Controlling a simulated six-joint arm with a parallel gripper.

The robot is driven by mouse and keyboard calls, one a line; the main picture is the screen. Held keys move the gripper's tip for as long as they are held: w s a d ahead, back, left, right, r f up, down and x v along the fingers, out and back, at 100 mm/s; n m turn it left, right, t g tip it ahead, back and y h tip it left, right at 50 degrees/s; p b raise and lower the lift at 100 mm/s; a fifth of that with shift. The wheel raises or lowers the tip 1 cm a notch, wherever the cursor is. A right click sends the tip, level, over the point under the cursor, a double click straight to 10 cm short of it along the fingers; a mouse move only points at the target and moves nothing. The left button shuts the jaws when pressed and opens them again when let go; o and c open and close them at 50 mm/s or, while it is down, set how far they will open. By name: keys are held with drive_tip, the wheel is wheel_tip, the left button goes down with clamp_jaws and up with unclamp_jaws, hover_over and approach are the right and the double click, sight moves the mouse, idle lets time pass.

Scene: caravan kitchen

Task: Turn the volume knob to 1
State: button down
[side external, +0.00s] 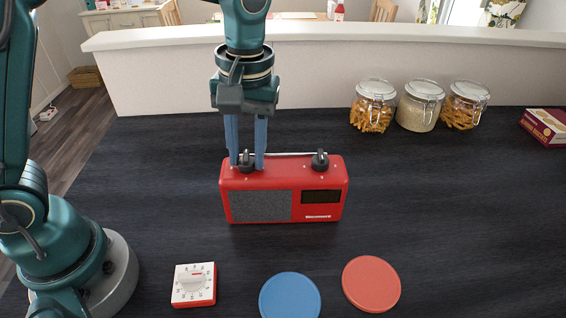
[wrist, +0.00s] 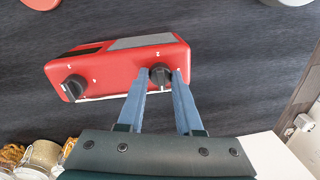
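A red radio (side external: 325,172) stands on the dark worktop, with a grey speaker grille and a small dark display on its front. Two black knobs sit on its top: a left knob (side external: 246,163) and a right knob (side external: 320,161). Marks ring the knobs, too small to read; which knob is volume cannot be told. My gripper (side external: 246,162) points down with its blue fingers on either side of the left knob. In the wrist view, this knob (wrist: 160,76) sits between the fingertips, which look open with some room around its grip bar. The other knob (wrist: 75,86) is clear of them.
A white-and-red kitchen timer (side external: 194,284), a blue disc (side external: 290,297) and a red disc (side external: 371,284) lie in front of the radio. Several glass jars (side external: 418,108) stand behind right, with a dark red box (side external: 546,126) at far right. A pale ledge (side external: 330,38) runs behind.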

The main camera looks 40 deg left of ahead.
drive_tip(key=shift+m, duration=0.3)
drive_tip(key=m, duration=0.3)
drive_tip(key=shift+m, duration=0.3)
drive_tip(key=m, duration=0.4)
drive_tip(key=shift+t, duration=0.3)
drive_tip(key=m, duration=0.5)
drive_tip(key=shift+s, duration=0.1)
drive_tip(key=shift+m, duration=2.3)
drive_tip(key=c, duration=0.6)
unclamp_jaws()
drive_tip(key=shift+o, duration=0.2)
